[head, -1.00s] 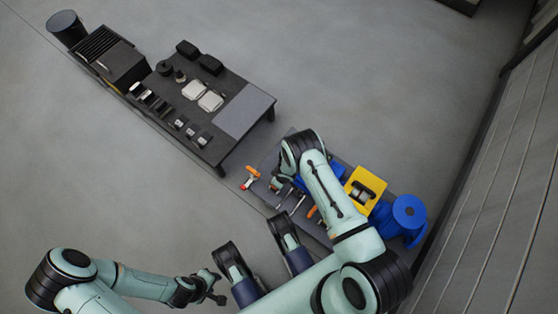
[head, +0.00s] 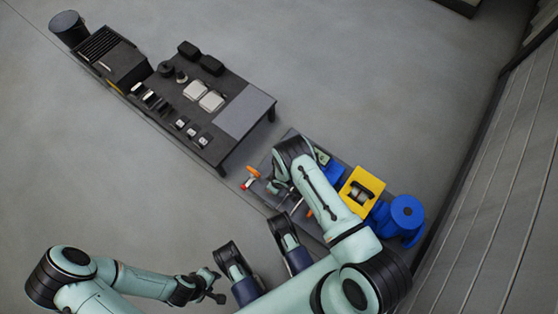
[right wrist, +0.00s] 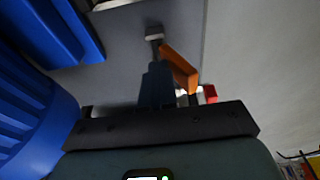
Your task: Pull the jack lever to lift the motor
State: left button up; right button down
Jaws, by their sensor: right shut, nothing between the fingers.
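An orange handle (head: 253,172), apparently the jack lever, stands at the left edge of the dark skid, with a small red part (head: 246,184) beside it. My right gripper (head: 273,186) is just right of it, partly hidden by my arm. In the right wrist view the orange handle (right wrist: 180,68) is just beyond the shut fingers (right wrist: 158,86); contact cannot be told. The blue motor (head: 332,173) is partly covered by my right arm; its ribbed side fills the left of the right wrist view (right wrist: 25,115). My left gripper (head: 215,288) is low, away from the skid.
A yellow guard (head: 361,191) and a blue pump-like body (head: 406,214) sit on the skid's right part. A second orange piece (head: 310,213) shows beside my right arm. A black workbench (head: 238,110) with parts stands at upper left. Open floor lies between bench and wall.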

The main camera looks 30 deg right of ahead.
jog(key=shift+d, duration=0.1)
jog(key=shift+w+d+b, duration=0.25)
jog(key=shift+d+b, duration=0.2)
jog(key=shift+d, duration=0.1)
jog(key=w+p+v, duration=0.1)
jog(key=p+v, duration=0.3)
jog(key=v, duration=0.3)
jog(key=shift+w+a, duration=0.25)
jog(key=shift+a, duration=0.05)
jog(key=shift+r, duration=0.15)
